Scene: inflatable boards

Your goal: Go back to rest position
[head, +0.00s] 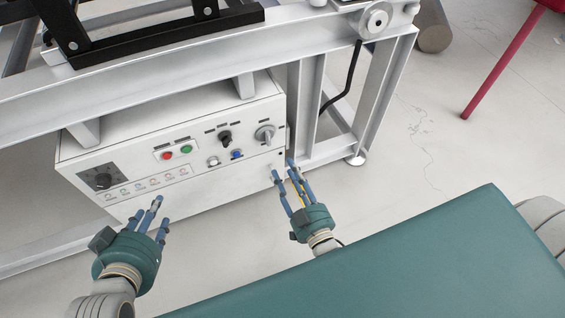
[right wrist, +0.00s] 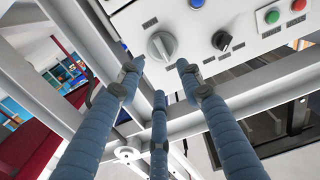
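My left gripper (head: 152,218) is in the lower left of the head view, in front of the lower left part of a white control box (head: 190,190). Its blue fingers are spread and nothing shows between them. My right gripper (head: 285,178) is in front of the box's lower right corner, fingers apart and empty. In the right wrist view its fingers (right wrist: 158,85) are spread below the box's grey rotary knob (right wrist: 161,46). I cannot tell whether a fingertip touches the box.
The box carries a red button (head: 167,156), a green button (head: 186,149) and several knobs. A grey metal frame (head: 340,100) stands around it. A teal surface (head: 400,265) fills the lower right of the head view.

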